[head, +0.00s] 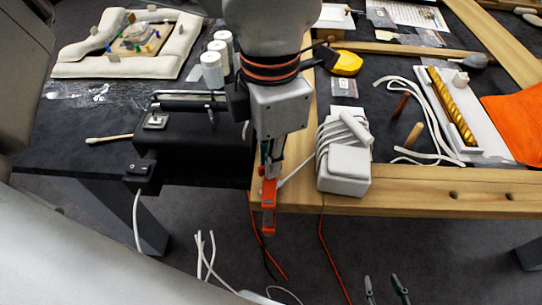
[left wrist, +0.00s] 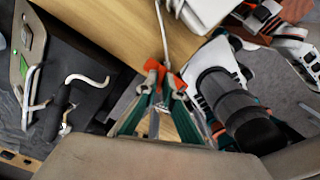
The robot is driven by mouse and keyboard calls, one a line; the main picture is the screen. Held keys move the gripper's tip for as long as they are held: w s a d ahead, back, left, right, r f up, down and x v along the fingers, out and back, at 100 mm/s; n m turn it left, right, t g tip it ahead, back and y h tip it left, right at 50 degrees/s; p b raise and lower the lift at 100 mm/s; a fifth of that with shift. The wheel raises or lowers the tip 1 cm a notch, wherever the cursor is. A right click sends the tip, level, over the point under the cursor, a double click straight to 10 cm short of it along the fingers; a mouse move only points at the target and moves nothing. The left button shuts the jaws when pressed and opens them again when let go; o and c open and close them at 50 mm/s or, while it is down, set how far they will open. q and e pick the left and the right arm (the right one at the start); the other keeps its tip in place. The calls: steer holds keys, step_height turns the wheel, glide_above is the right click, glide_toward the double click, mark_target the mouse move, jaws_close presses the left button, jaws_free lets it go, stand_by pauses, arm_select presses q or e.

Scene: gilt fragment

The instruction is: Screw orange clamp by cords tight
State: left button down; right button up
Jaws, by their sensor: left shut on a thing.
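The orange clamp (head: 269,205) hangs at the front edge of the wooden bench frame, beside the white block wrapped in cords (head: 345,170). My left gripper (head: 270,168) reaches down from above and is shut on the clamp's upper part. In the left wrist view, orange parts of the clamp (left wrist: 154,68) show at the tips of my left gripper (left wrist: 160,100), with a pale cord running up from there. Its screw is too small to make out. My right gripper (head: 385,288) shows only as two separated fingertips at the bottom edge, empty and away from the clamp.
A black box (head: 190,148) with a small dark fixture (head: 140,175) stands to the left. Red wires (head: 322,245) hang below the wooden edge. A white tray with a golden rod (head: 450,105) and an orange cloth (head: 515,118) lie to the right.

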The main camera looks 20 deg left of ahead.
arm_select(q)
steer(key=m, duration=0.5)
steer(key=shift+w+r+m, duration=0.1)
steer(key=shift+r+m, duration=0.05)
steer(key=shift+m, duration=0.15)
steer(key=m, duration=0.6)
steer(key=shift+b, duration=0.3)
steer(key=m, duration=0.6)
steer(key=shift+m, duration=0.3)
steer(key=m, duration=0.4)
steer(key=shift+m, duration=0.3)
steer(key=c, duration=2.2)
jaws_free()
